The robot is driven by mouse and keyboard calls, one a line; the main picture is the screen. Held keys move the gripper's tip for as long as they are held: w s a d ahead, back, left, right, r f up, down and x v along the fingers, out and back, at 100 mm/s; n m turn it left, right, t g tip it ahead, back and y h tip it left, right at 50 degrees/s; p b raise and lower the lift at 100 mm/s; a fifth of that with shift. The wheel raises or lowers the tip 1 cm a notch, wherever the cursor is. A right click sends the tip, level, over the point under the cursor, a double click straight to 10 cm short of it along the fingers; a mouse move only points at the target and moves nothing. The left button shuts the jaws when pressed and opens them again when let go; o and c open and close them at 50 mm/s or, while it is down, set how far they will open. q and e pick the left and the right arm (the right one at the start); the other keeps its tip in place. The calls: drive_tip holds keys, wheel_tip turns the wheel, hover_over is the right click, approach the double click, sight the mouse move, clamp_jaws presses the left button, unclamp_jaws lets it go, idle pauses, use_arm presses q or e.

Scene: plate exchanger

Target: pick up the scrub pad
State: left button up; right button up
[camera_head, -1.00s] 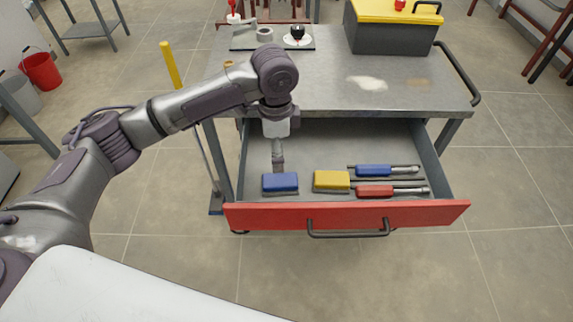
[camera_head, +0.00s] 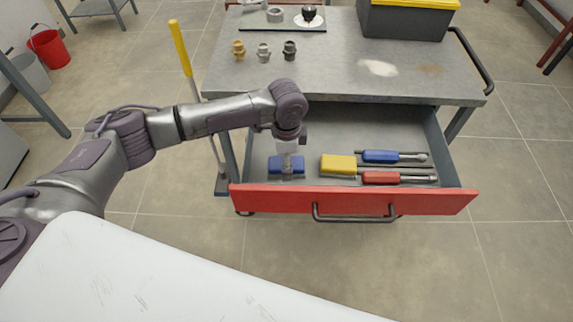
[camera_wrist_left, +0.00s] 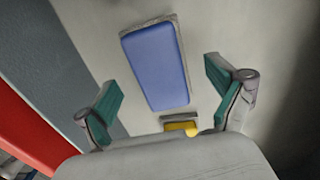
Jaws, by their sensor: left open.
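A blue pad with a grey underside (camera_head: 274,166) lies in the open drawer (camera_head: 440,150), toward its left front. I take it for the scrub pad. A yellow pad (camera_head: 338,165) lies to its right. My left gripper (camera_head: 288,165) points down over the blue pad and hides part of it. In the left wrist view the blue pad (camera_wrist_left: 156,66) shows beyond the spread fingers of my left gripper (camera_wrist_left: 165,95), with nothing between them. The yellow pad (camera_wrist_left: 180,127) shows small below it. My right gripper is not in view.
Blue-handled (camera_head: 381,156) and red-handled (camera_head: 380,178) tools lie in the drawer's right part. The red drawer front (camera_head: 270,200) stands close in front of the pads. Several small fittings (camera_head: 264,53) stand on the cart top (camera_head: 340,80). The drawer's back is clear.

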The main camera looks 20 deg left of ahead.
use_arm(q)
drive_tip(key=shift+f, duration=0.75)
drive_tip(key=c, duration=1.2)
drive_tip(key=shift+r, duration=0.1)
drive_tip(key=shift+c, duration=0.2)
drive_tip(key=shift+r, duration=0.4)
drive_tip(key=r, duration=0.3)
drive_tip(key=shift+w+d+r, duration=0.1)
drive_tip(key=shift+d+r, duration=0.2)
drive_tip(key=shift+d, duration=0.1)
drive_tip(key=w+d+r, duration=0.2)
drive_tip(key=d+r, duration=0.4)
drive_tip(key=d, duration=0.4)
drive_tip(key=shift+w+d+r+b, duration=0.15)
drive_tip(key=shift+d+r+b, duration=0.15)
drive_tip(key=shift+b, duration=0.15)
